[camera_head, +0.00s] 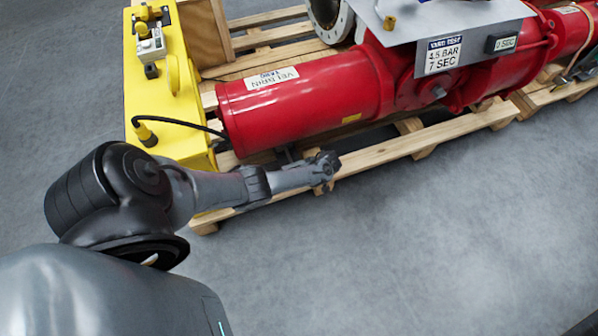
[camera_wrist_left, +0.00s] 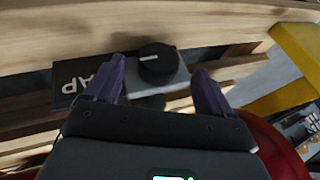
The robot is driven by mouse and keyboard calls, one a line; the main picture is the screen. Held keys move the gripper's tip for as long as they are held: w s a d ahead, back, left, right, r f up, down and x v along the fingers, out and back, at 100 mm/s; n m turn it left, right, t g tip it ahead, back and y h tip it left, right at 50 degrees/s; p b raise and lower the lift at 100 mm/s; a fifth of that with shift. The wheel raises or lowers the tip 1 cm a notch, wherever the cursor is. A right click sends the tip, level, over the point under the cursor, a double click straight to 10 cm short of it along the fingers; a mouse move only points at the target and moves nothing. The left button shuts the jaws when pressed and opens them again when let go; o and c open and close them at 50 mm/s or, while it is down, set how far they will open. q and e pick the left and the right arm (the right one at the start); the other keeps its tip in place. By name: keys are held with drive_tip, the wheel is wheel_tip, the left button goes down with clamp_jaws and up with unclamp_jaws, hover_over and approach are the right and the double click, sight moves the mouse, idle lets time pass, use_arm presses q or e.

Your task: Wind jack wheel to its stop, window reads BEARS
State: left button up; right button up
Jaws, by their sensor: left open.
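I cannot pick out the jack wheel or a window reading BEARS in either view. The red cylindrical actuator (camera_head: 300,95) lies on a wooden pallet (camera_head: 440,135). My left gripper (camera_head: 325,168) is low in front of the actuator, by the pallet's near edge. In the left wrist view its two purple fingers (camera_wrist_left: 158,78) are apart and nothing is held. A round black knob (camera_wrist_left: 158,62) with a white mark shows just beyond and between the fingertips. It sits on a grey plate with a dark label (camera_wrist_left: 70,85) whose letters "AP" appear upside down. My right gripper is not in view.
A yellow unit (camera_head: 155,100) with a black cable stands at the actuator's left end. A grey plate (camera_head: 430,30) above the actuator carries a sign, "YARD TEST 4.5 BAR 7 SEC" (camera_head: 443,55), and a small display (camera_head: 502,44). The grey floor (camera_head: 430,240) in front is clear.

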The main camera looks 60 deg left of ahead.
use_arm(q)
drive_tip(key=p+v, duration=0.3)
drive_tip(key=v, duration=0.4)
